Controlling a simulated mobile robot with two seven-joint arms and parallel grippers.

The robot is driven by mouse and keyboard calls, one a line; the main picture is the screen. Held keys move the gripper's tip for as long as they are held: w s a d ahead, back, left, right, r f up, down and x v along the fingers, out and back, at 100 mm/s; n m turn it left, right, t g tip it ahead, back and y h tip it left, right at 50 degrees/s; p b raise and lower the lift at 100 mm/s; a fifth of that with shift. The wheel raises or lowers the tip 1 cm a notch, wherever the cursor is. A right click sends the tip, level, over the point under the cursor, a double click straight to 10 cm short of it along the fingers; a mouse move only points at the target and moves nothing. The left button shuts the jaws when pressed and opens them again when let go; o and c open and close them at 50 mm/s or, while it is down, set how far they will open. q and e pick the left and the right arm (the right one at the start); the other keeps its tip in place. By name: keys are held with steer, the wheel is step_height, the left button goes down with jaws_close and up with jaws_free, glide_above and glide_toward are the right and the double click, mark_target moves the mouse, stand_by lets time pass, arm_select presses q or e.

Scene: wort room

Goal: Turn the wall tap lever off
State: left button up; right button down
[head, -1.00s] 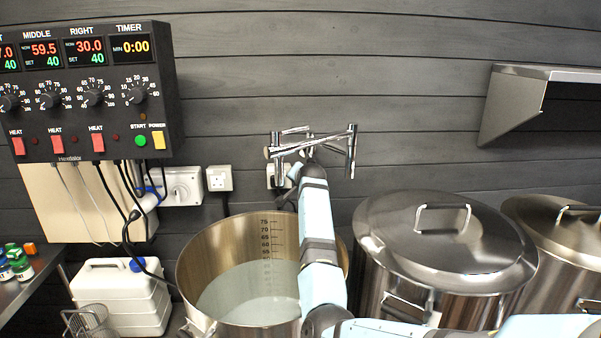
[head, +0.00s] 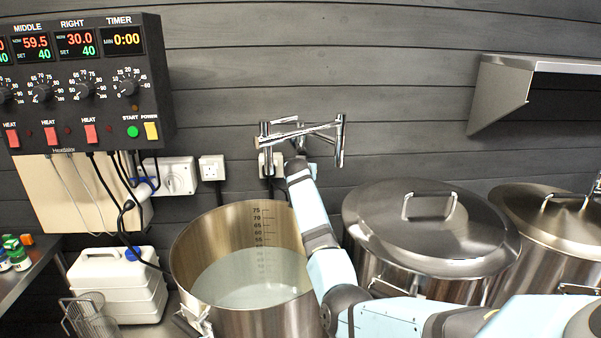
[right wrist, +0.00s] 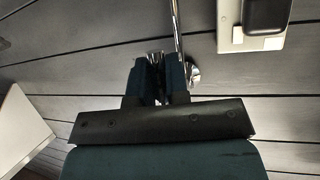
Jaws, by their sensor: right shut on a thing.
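The chrome wall tap (head: 322,130) with its jointed arm is fixed to the dark plank wall above the open pot. My right gripper (head: 300,166) reaches up from below to the tap's base, where its small lever is mostly hidden by the gripper. In the right wrist view, my right gripper (right wrist: 160,75) has its dark fingers close together on a small chrome piece, which looks like the tap lever (right wrist: 156,58). A chrome tube rises beside the fingers. My left gripper is out of view.
The open steel pot (head: 212,222) below the tap holds cloudy liquid. A lidded pot (head: 370,215) stands to its right, with another beyond. A control panel (head: 80,85) hangs at left and a steel shelf (head: 500,95) at right. Sockets (head: 212,168) are behind.

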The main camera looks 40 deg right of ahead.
stand_by(0.4)
steer(key=c, duration=1.1)
jaws_free()
steer(key=shift+d, duration=0.1)
steer(key=b+v, duration=0.2)
steer(key=v, duration=1.2)
steer(key=shift+f, duration=0.1)
